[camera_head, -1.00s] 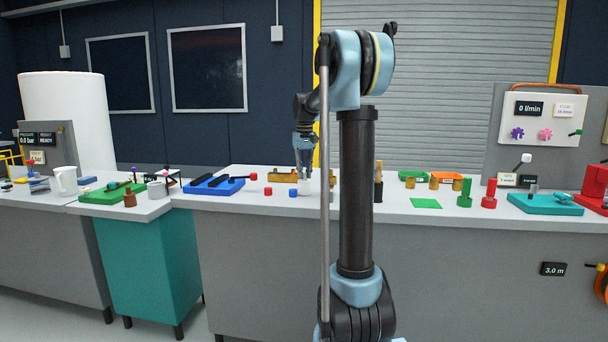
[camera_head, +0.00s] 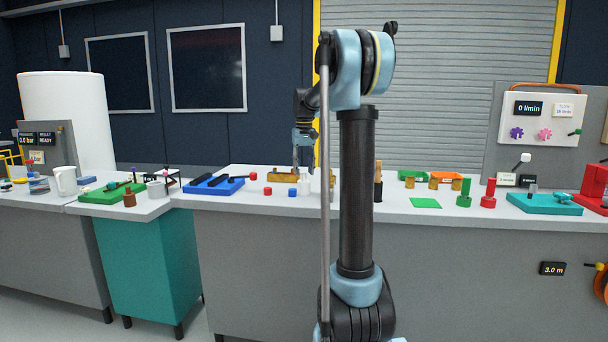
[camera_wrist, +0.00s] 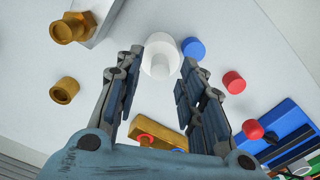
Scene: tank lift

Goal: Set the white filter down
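The white filter (camera_head: 304,185) stands upright on the grey bench, beside a small blue cylinder. It also shows in the wrist view (camera_wrist: 160,56) as a white round body with a narrower top. My gripper (camera_head: 303,168) is above the filter, pointing down. In the wrist view my gripper (camera_wrist: 164,62) has its two fingers spread wide, with a gap on each side of the filter. Nothing is held between the fingers.
Close by are a blue cylinder (camera_wrist: 193,47), a red cylinder (camera_wrist: 234,82) and a brass block (camera_wrist: 158,136). A blue tray (camera_head: 214,186) with black-handled tools lies to the left. A green mat (camera_head: 426,203) lies on open bench to the right.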

